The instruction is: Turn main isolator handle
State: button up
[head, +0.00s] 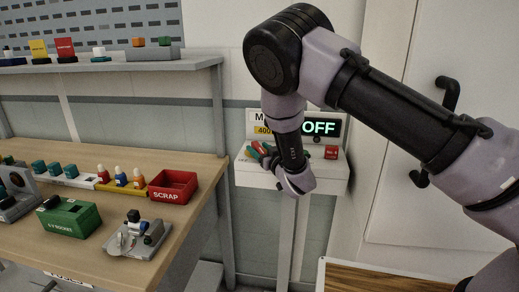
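The main isolator unit stands on a small white wall shelf (337,172). Its sign (262,117) is partly covered by my arm and has a yellow label starting "400". A dark display (322,128) beside it reads "OFF" in green. A small red part (331,152) with white lettering sits below the display.
A wooden workbench (110,274) fills the left, with a red SCRAP bin (172,186), a green box (68,218) and a grey fixture (135,238). A grey shelf (150,66) runs above it. A white door (410,225) with black handles is at right.

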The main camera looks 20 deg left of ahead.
jog(key=shift+d, duration=0.1)
jog(key=v, duration=1)
jog(key=shift+s+d, duration=0.15)
jog(key=shift+s, duration=0.15)
